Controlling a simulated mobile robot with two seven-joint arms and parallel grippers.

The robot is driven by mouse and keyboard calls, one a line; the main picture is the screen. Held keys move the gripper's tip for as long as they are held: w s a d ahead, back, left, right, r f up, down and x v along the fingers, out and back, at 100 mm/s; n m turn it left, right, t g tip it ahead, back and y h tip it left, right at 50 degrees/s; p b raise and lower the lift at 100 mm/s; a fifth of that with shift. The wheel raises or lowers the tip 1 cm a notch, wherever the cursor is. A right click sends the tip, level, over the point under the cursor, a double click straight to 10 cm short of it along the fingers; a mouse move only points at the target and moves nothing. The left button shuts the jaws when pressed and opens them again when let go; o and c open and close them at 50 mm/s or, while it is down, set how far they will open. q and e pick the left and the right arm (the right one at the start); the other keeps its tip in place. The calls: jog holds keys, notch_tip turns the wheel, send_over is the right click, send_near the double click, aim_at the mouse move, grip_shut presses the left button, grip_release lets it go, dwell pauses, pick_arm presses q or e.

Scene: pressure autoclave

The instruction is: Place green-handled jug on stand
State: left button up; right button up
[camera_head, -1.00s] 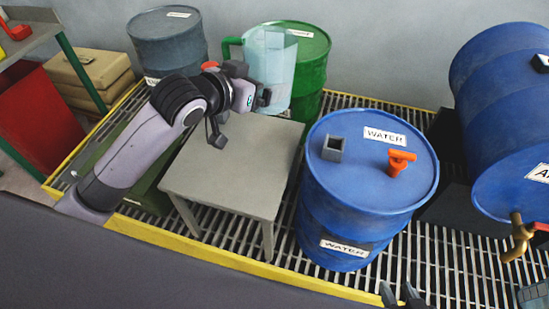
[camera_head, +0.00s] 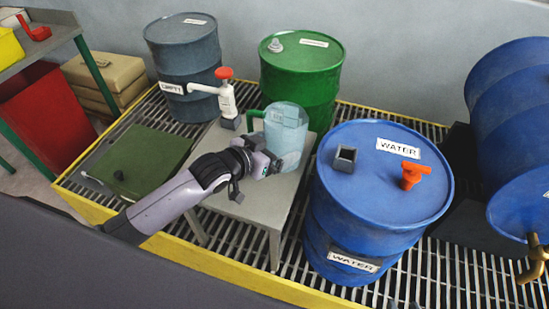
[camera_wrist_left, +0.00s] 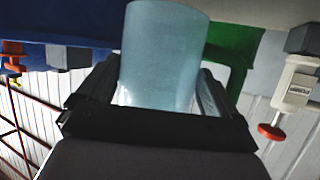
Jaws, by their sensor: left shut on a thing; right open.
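The translucent blue jug (camera_head: 288,128) with a green handle (camera_head: 254,119) is upright over the back right part of the grey stand (camera_head: 240,205). I cannot tell whether its base touches the stand top. My left gripper (camera_head: 272,164) is shut on the jug low on its near side. In the left wrist view the jug (camera_wrist_left: 163,55) is between the two fingers, and its green handle (camera_wrist_left: 232,60) is to the right. Only the fingertips of my right gripper (camera_head: 403,304) show at the bottom edge; it is open.
A white pump (camera_head: 227,98) with a red top is at the stand's back left corner. A green drum (camera_head: 301,80) is behind the jug. A blue water drum (camera_head: 380,190) is close on the right. A grey drum (camera_head: 185,60) is behind left.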

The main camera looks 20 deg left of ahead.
pick_arm(q)
jog(key=shift+f, duration=1.85)
jog(key=shift+f, duration=0.1)
jog(key=shift+f+b, duration=0.15)
jog(key=shift+b, duration=0.15)
jog(key=o, duration=0.7)
jog(key=shift+o, duration=0.2)
jog(key=shift+r, duration=0.3)
jog(key=shift+s+a, duration=0.1)
jog(key=shift+s, duration=0.2)
jog(key=p+v, duration=0.1)
jog(key=v, duration=1)
jog(key=shift+s, duration=0.15)
jog(key=shift+r, duration=0.15)
